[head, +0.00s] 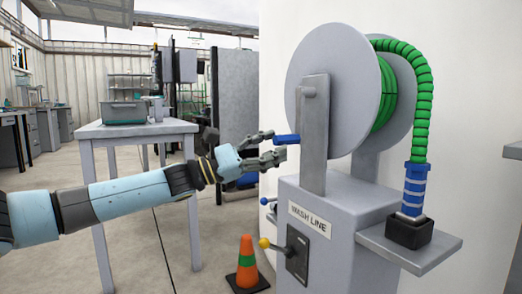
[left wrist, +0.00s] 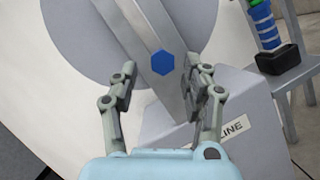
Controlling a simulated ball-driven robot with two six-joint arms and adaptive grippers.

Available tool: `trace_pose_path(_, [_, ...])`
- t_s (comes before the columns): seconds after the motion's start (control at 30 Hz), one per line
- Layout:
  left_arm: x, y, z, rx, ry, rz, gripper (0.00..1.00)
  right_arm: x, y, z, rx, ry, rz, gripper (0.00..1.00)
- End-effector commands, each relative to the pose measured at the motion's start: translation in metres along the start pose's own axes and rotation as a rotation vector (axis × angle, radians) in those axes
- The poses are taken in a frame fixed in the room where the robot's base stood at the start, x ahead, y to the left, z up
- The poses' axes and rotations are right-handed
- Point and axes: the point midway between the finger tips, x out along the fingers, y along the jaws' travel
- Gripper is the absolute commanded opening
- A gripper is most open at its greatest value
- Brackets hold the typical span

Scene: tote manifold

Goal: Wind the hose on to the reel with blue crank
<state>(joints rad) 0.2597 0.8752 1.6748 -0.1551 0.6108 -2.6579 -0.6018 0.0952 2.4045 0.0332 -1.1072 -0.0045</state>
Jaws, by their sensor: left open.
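The reel (head: 332,80) has two grey discs and stands on a grey cabinet (head: 345,205) marked WASH LINE. Green hose (head: 384,95) is on its drum and runs over the top, down to a blue end fitting (head: 414,185) upright in a black block (head: 409,232) on a side shelf. The blue crank handle (head: 287,139) sticks out left from the reel's front. My left gripper (head: 275,146) is open at the handle. In the left wrist view, the handle's blue hexagonal end (left wrist: 162,63) shows between the spread fingers (left wrist: 160,88); contact cannot be told. My right gripper is out of view.
A yellow-knobbed lever (head: 265,243) sticks out of the cabinet's front, with a blue-ended lever (head: 265,201) above it. An orange cone (head: 247,259) stands on the floor below. A grey table (head: 138,130) with a tote (head: 124,113) stands behind my left arm.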

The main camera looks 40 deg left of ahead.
Motion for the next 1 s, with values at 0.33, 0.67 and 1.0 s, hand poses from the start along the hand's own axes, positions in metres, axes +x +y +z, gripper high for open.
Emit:
trace_pose_path(0.33, [-0.033, 0.000, 0.000, 0.001, 0.000, 0.000, 0.48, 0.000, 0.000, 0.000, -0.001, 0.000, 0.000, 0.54])
trace_pose_path(0.67, [-0.033, 0.001, 0.001, 0.001, -0.001, 0.001, 0.48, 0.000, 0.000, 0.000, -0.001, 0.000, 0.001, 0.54])
trace_pose_path(1.0, [-0.044, -0.013, -0.010, -0.029, 0.022, 0.000, 0.48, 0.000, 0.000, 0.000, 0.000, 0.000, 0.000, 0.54])
